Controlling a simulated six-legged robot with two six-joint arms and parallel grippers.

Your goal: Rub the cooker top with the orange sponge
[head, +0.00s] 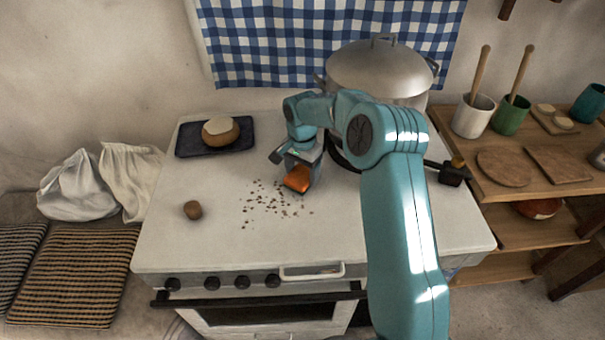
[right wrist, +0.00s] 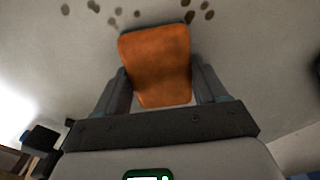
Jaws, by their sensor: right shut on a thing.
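The orange sponge (head: 297,179) is held in my right gripper (head: 290,170), low over the cooker top (head: 210,245), at the right edge of a patch of dark crumbs (head: 268,203). In the right wrist view the sponge (right wrist: 158,62) sits between the two fingers of the gripper (right wrist: 160,90), with dark crumbs (right wrist: 112,20) just beyond it. I cannot tell whether the sponge touches the surface. My left gripper is not in view.
A brown round thing (head: 193,210) lies left of the crumbs. A dark tray (head: 183,146) holds a loaf-like thing (head: 221,131). A big lidded pot (head: 375,70) stands at the back right, with a dark pan (head: 345,158) partly behind my arm.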

